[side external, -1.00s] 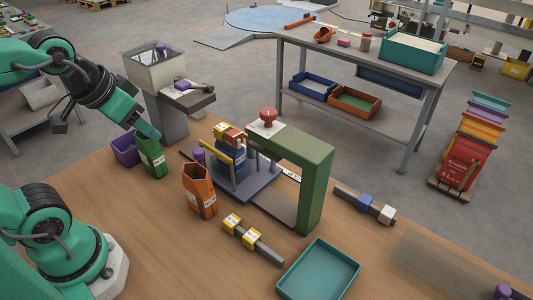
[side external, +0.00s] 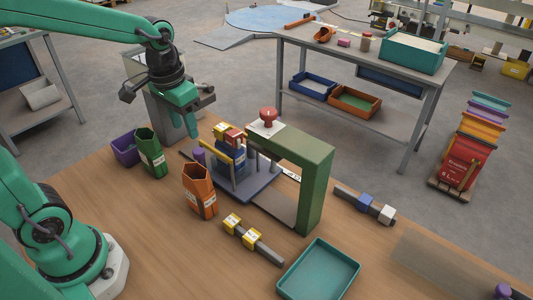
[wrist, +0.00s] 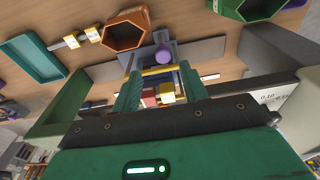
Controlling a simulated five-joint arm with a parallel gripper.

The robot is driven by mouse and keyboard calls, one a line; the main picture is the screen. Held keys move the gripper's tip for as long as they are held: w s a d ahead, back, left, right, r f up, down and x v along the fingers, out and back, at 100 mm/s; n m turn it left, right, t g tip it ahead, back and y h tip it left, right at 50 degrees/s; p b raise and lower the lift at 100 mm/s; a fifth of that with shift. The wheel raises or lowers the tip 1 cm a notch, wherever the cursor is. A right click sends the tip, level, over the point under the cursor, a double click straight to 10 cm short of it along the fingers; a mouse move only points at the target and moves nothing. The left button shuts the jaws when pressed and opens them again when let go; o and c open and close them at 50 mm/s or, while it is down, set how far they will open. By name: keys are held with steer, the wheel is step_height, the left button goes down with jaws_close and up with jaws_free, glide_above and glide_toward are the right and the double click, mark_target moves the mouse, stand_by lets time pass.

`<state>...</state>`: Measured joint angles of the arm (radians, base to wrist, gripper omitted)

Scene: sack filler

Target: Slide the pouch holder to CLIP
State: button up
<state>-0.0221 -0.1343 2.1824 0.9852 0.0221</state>
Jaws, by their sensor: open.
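The pouch holder (side external: 231,160) is a blue carriage with yellow bars on a dark plate, left of the green arch (side external: 318,180). A purple knob (side external: 198,156) stands at its left end. In the wrist view the knob (wrist: 165,54) shows just beyond and between my fingertips. My gripper (side external: 190,134) is open and empty, pointing down, behind and slightly left of the holder and apart from it. In the wrist view my gripper (wrist: 160,70) frames the yellow bar and red and yellow blocks. A small white label (side external: 292,177) shows beside the arch; I cannot read it.
A green bin (side external: 152,153), a purple bin (side external: 125,150) and an orange bin (side external: 198,192) stand left of the holder. A red knob (side external: 268,117) tops the arch. A teal tray (side external: 318,270) lies in front.

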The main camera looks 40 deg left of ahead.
mark_target(199, 151)
steer(key=shift+w+a+f+g, duration=0.15)
steer(key=shift+w+f+g, duration=0.45)
steer(key=shift+w+f, duration=0.8)
steer(key=shift+s+f, duration=0.1)
steer(key=shift+f, duration=0.15)
steer(key=shift+f, duration=3.85)
steer(key=c, duration=0.8)
